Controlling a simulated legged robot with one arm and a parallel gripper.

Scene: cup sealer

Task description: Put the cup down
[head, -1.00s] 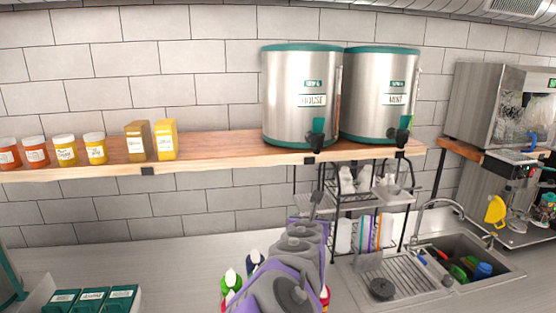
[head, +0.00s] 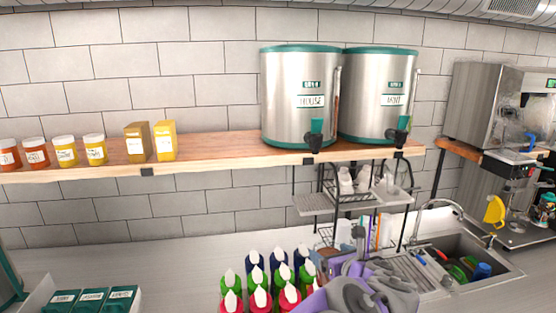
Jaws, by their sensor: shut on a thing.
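My arm reaches from the bottom edge toward the lower rack beside the sink, with my gripper (head: 359,232) small and dark at its far end. My gripper is shut on the cup. I cannot make out the cup's outline, as my own arm and the clutter of the rack hide it. The grey counter (head: 180,262) lies below.
Several pump bottles (head: 258,283) stand left of my arm. A wire rack (head: 322,204) and a sink (head: 458,265) are at the right. A wooden shelf (head: 215,148) carries jars and two steel dispensers (head: 300,97). The counter's left-middle is clear.

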